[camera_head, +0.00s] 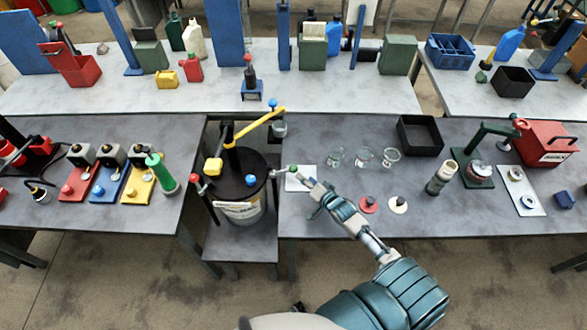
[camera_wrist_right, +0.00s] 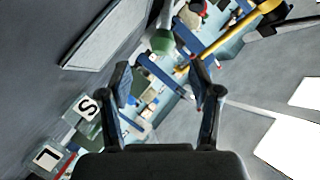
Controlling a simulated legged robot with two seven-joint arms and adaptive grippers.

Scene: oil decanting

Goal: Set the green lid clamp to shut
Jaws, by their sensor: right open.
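A grey drum (camera_head: 240,214) with a black lid (camera_head: 236,172) stands on a low stand between the two front tables. The green lid clamp (camera_head: 293,168) has a green knob and sticks out from the lid's right side, over the table edge. The green knob also shows in the right wrist view (camera_wrist_right: 162,42), ahead of the fingers and a little left of centre. My right gripper (camera_head: 312,194) is open and empty, just below and right of the green knob, apart from it. Its two spread fingers show in the right wrist view (camera_wrist_right: 164,88). My left gripper is out of view.
A red-knobbed clamp (camera_head: 197,188) is at the drum's left and a blue knob (camera_head: 251,180) on the lid. A yellow lever (camera_head: 258,124) rises above the lid. A white plate (camera_head: 300,184) lies near the green knob. Glass cups (camera_head: 363,155) stand on the right table.

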